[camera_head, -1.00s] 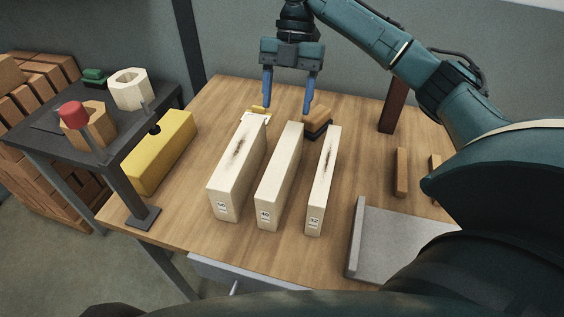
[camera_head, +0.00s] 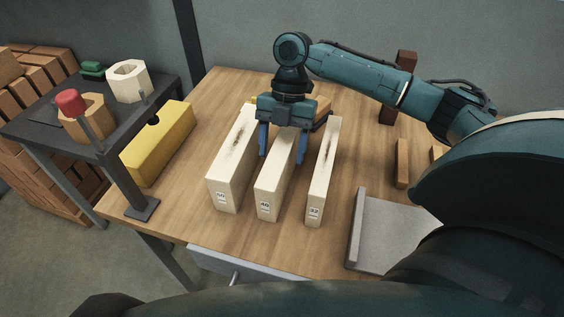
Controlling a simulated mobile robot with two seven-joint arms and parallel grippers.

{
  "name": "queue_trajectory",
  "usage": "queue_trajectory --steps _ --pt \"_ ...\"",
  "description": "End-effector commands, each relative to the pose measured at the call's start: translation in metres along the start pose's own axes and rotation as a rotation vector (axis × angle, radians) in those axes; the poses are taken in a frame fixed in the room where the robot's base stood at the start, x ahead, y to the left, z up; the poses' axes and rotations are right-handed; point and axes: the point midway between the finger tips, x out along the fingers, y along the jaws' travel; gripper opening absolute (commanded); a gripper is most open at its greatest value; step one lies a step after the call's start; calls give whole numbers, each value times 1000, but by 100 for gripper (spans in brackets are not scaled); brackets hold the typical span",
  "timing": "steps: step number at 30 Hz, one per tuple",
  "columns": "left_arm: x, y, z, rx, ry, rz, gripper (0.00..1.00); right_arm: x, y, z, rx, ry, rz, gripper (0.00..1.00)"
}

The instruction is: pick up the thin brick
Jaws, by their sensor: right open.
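Three cream bricks stand side by side on the wooden table, each with a dark smudge or a number label. The widest (camera_head: 229,172) is on the left, the middle one (camera_head: 273,185) is labelled 40 or similar, and the thinnest brick (camera_head: 321,180) is on the right, with a label that looks like 32. My right gripper (camera_head: 282,158) is open, its blue fingers pointing down on either side of the middle brick. One finger is in the gap beside the thin brick. I cannot tell whether the fingers touch any brick. My left gripper is not in view.
A yellow block (camera_head: 158,146) lies at the left beside a dark raised stand (camera_head: 120,119). A grey metal tray (camera_head: 392,235) is at the right front. Small brown blocks (camera_head: 401,163) stand at the right. Bare table (camera_head: 185,205) lies left of the bricks.

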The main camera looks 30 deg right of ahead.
Motion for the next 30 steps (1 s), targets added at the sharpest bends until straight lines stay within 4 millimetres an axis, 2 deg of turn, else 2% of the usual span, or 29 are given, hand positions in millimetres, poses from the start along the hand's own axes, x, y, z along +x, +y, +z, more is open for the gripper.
queue_trajectory --steps 5,27,30 --pt "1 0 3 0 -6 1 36 0 0 0 0 0 0 62" --pt "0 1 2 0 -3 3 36 0 0 0 0 0 0 1" --pt "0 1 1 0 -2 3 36 0 0 0 0 0 0 0"
